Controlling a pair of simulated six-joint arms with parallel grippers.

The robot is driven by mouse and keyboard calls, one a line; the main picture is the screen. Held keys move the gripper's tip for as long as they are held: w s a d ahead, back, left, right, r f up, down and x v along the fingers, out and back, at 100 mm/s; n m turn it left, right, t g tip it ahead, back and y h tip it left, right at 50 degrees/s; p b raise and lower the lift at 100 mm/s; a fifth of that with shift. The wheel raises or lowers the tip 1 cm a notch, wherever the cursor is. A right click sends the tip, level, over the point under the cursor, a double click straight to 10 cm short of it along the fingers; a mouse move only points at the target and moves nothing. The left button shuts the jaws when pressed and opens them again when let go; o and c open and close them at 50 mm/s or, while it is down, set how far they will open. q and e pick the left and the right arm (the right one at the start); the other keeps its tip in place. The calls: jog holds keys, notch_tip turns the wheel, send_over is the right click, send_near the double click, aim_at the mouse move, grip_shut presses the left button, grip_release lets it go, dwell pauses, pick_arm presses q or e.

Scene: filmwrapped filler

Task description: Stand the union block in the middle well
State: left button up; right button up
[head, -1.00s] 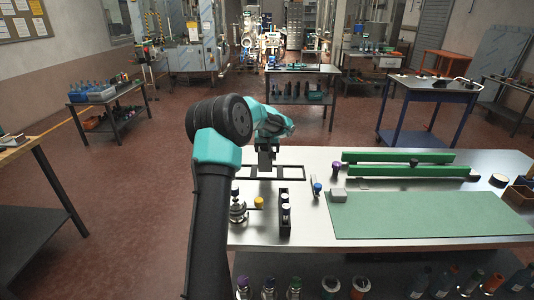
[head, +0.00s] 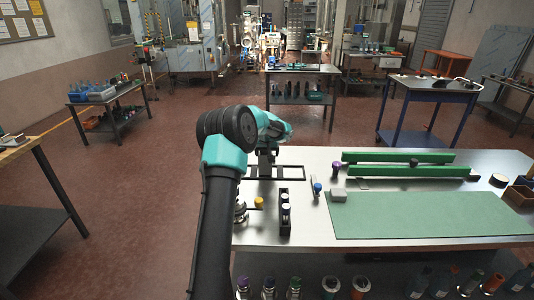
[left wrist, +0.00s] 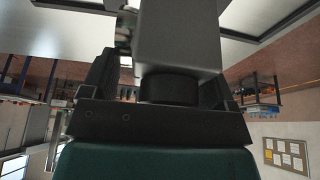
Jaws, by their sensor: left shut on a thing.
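My left gripper (head: 266,168) is over the left part of a flat black frame with openings (head: 290,172) at the back left of the steel table. In the left wrist view its two dark fingers (left wrist: 160,85) are shut on a grey block with a round black end, which I take to be the union block (left wrist: 178,38). In the head view the held block is mostly hidden by the gripper. I cannot tell which well it is over, or whether it touches the frame. My right gripper is not in view.
A black rack with white-capped vials (head: 285,214) stands just in front of the frame. A yellow-topped piece (head: 259,202) is left of it. A green mat (head: 430,215), a small grey box (head: 339,196) and green rails (head: 400,171) lie to the right.

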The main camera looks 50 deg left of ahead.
pick_arm(q)
jog(key=shift+f, duration=0.15)
jog(key=o, duration=1.4)
jog(key=shift+f, duration=0.1)
jog(key=v, duration=1.2)
